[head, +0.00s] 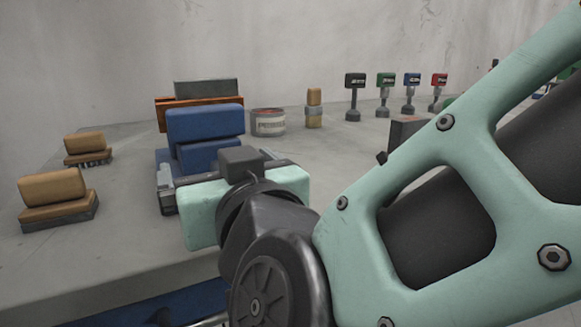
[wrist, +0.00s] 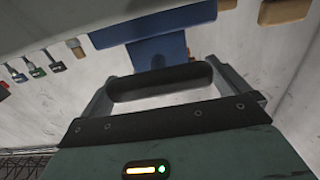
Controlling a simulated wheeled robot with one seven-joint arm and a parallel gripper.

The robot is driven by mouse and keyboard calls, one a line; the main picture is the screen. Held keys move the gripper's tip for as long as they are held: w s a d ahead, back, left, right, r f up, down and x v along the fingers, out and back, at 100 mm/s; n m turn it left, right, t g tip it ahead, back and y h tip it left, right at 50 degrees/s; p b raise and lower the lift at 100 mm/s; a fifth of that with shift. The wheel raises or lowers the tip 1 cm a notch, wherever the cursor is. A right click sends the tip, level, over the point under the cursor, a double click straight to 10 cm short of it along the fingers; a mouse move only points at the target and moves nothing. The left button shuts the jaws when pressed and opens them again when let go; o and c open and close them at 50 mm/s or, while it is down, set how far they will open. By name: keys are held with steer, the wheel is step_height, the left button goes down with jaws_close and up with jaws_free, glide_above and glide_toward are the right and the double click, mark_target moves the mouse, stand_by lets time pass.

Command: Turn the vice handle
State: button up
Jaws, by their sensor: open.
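I cannot pick out the vice handle with certainty. In the wrist view, my open gripper (wrist: 162,82) shows its green body and grey fingers to the left and right. A dark rounded bar (wrist: 150,84) spans between the fingers; I cannot tell whether it is the handle or touches them. Blue stacked blocks (wrist: 160,50) show beyond it.
An orange and grey stack (head: 205,89), a tin (head: 268,122) and a small wooden block (head: 314,110) stand behind. Several coloured-top tools (head: 386,90) stand further right. My arm covers the right side.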

steer(key=shift+w+a, duration=0.1)
steer(key=shift+w, duration=0.05)
steer(key=c, duration=0.7)
steer(key=shift+m, duration=0.3)
steer(key=m+b, duration=0.2)
steer(key=m, duration=0.1)
steer(key=m+b, duration=0.1)
steer(key=b, duration=0.1)
steer(key=shift+w+d+f+m, duration=0.15)
steer(key=shift+d+f+m, duration=0.05)
steer(key=shift+d+m, duration=0.1)
steer(key=m+b, duration=0.4)
steer(key=m, duration=0.1)
steer(key=shift+d+f, duration=0.1)
steer(key=shift+m, duration=0.4)
